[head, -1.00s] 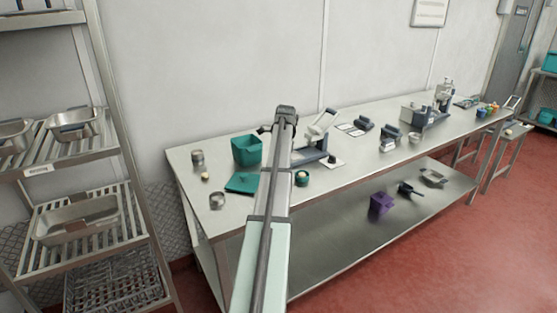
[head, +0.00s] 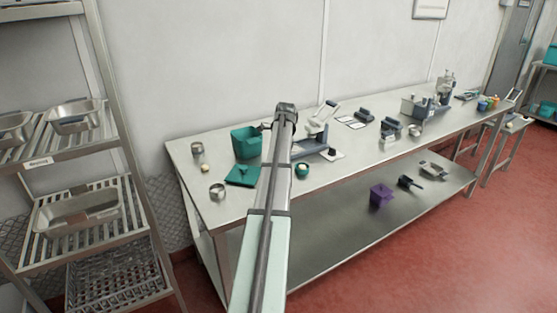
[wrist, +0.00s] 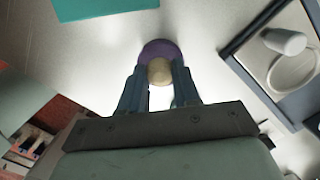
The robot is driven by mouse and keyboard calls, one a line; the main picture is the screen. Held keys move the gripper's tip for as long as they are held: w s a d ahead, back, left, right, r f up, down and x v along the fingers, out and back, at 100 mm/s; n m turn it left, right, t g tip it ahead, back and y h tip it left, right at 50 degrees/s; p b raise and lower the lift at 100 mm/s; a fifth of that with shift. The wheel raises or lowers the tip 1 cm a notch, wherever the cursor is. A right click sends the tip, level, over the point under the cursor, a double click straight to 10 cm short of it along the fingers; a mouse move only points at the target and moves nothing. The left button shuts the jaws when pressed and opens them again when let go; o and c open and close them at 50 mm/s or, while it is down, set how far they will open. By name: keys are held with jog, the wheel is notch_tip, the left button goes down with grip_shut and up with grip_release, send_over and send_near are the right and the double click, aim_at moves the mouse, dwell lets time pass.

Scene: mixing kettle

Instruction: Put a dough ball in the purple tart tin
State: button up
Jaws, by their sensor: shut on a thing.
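In the wrist view my gripper (wrist: 159,68) is shut on a pale dough ball (wrist: 159,74), with one dark finger on each side of it. The purple tart tin (wrist: 159,47) lies just beyond the fingertips, and the ball overlaps its near part in the picture. I cannot tell whether the ball touches the tin or is held above it. In the head view my arm hides the fingers, this ball and the purple tin. A teal round tin (head: 302,174) with a pale ball in it stands right of my arm.
On the steel table are a teal tub (head: 246,143), its flat lid (head: 242,175), a metal cup (head: 197,148) and a metal ring (head: 217,191). A press with a lever (head: 318,128) stands close right of my arm. A purple container (head: 381,197) sits on the lower shelf.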

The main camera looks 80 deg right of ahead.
jog(key=shift+f, duration=0.1)
dwell(0.6)
jog(key=o, duration=1.1)
jog(key=shift+o, duration=0.2)
jog(key=o, duration=0.4)
jog(key=shift+r, duration=3.5)
